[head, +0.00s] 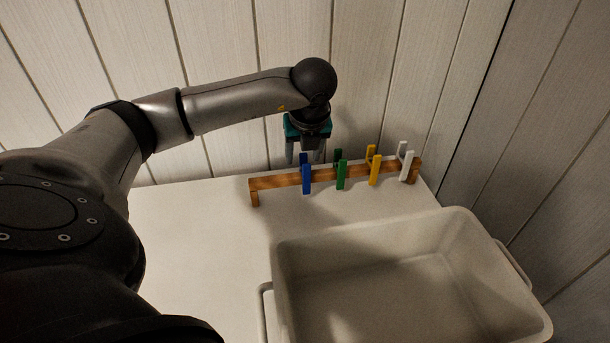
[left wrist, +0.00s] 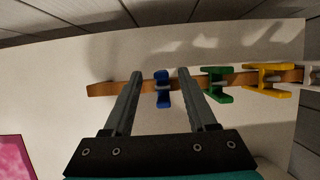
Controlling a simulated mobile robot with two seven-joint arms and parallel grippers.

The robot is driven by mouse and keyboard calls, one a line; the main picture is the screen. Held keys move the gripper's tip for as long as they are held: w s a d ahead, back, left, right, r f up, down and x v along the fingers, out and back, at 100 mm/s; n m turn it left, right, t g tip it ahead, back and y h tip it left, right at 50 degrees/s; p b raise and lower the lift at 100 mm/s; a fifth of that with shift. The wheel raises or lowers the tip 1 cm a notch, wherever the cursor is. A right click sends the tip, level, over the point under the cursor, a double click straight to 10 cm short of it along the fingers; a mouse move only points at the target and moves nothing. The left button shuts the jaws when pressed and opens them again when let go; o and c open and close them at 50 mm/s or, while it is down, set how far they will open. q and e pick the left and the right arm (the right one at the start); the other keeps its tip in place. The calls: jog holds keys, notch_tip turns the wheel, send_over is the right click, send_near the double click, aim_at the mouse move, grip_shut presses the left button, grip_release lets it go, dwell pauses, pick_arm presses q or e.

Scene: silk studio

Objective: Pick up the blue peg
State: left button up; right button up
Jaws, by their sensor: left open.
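The blue peg (head: 306,178) is clipped on a wooden bar (head: 272,183), leftmost of a row of pegs. In the left wrist view the blue peg (left wrist: 162,90) shows between the two fingers, apart from both. My left gripper (head: 306,155) is open and empty, above and just behind the blue peg in the head view. In the left wrist view the fingers (left wrist: 158,77) reach over the bar (left wrist: 103,89) on either side of the peg. The right gripper is not in view.
A green peg (head: 341,175), a yellow peg (head: 375,168) and a white peg (head: 407,166) sit on the bar to the right. A large pale bin (head: 390,225) stands in front. The white table (head: 200,220) is clear at left. Panelled walls stand close behind.

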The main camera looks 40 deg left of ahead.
pick_arm(q)
jog(key=x, duration=0.2)
jog(key=b+x, duration=0.1)
jog(key=x, duration=0.1)
jog(key=shift+w+a+r, duration=0.1)
jog(key=shift+w, duration=0.1)
jog(key=shift+w+a+f+b, duration=0.15)
jog(key=shift+a+f+b, duration=0.15)
jog(key=shift+f, duration=0.3)
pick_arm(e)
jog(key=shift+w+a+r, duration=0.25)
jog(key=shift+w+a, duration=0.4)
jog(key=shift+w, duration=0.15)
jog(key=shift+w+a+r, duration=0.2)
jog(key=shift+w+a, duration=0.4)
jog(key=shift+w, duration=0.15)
pick_arm(q)
jog(key=shift+d, duration=0.1)
jog(key=shift+c, duration=0.3)
grip_shut()
